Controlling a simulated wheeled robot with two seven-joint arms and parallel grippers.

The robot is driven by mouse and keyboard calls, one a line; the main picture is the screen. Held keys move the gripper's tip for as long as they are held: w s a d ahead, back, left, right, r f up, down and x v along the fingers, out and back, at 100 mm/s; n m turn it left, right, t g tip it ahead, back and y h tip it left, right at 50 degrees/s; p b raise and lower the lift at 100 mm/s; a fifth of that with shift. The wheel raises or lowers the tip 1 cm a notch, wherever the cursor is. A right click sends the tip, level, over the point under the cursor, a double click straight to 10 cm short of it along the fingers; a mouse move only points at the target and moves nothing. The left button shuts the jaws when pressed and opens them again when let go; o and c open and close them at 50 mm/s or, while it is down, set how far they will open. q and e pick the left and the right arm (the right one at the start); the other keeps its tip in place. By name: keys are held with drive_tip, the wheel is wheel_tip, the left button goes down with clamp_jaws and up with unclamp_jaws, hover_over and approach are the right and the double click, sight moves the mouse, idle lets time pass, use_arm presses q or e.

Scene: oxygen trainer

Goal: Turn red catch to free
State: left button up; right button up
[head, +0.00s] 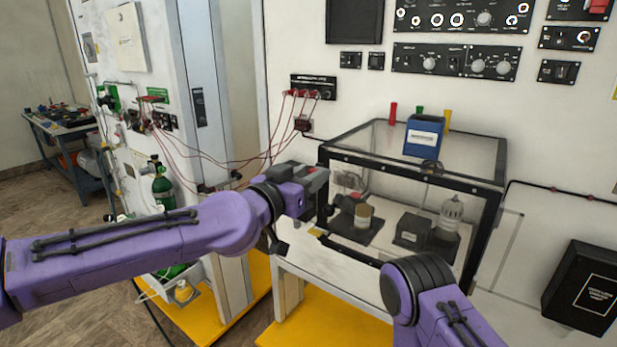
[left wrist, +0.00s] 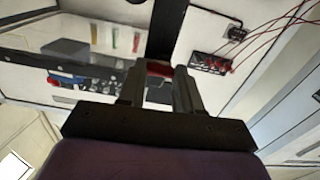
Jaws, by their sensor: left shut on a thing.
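The red catch (left wrist: 159,68) shows in the left wrist view as a small red piece between the fingertips of my left gripper (left wrist: 158,76). The two fingers are closed on it, one on each side, and cover much of it. In the head view my left gripper (head: 323,190) is at the left front edge of the clear box (head: 345,160), beside its black frame. The catch is hidden there behind the gripper, so I cannot tell its angle. My right arm shows at the bottom of the head view, but its gripper is out of frame.
Red wires hang from a black socket panel (head: 313,87) behind my left gripper. A blue container (head: 424,136) stands on the box, near red, green and yellow posts. Dark fittings stand inside the box. A black case (head: 583,288) is on the right.

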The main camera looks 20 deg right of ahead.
use_arm(q)
drive_tip(key=n+b, duration=0.2)
drive_tip(key=n, duration=1)
drive_tip(key=shift+w+r+n, duration=0.1)
drive_tip(key=shift+n, duration=0.3)
drive_tip(key=shift+w+a+n+b, duration=0.1)
drive_tip(key=shift+n+b, duration=0.3)
drive_tip(key=shift+n, duration=1.8)
drive_tip(key=o, duration=1)
drive_tip(key=shift+o, duration=0.2)
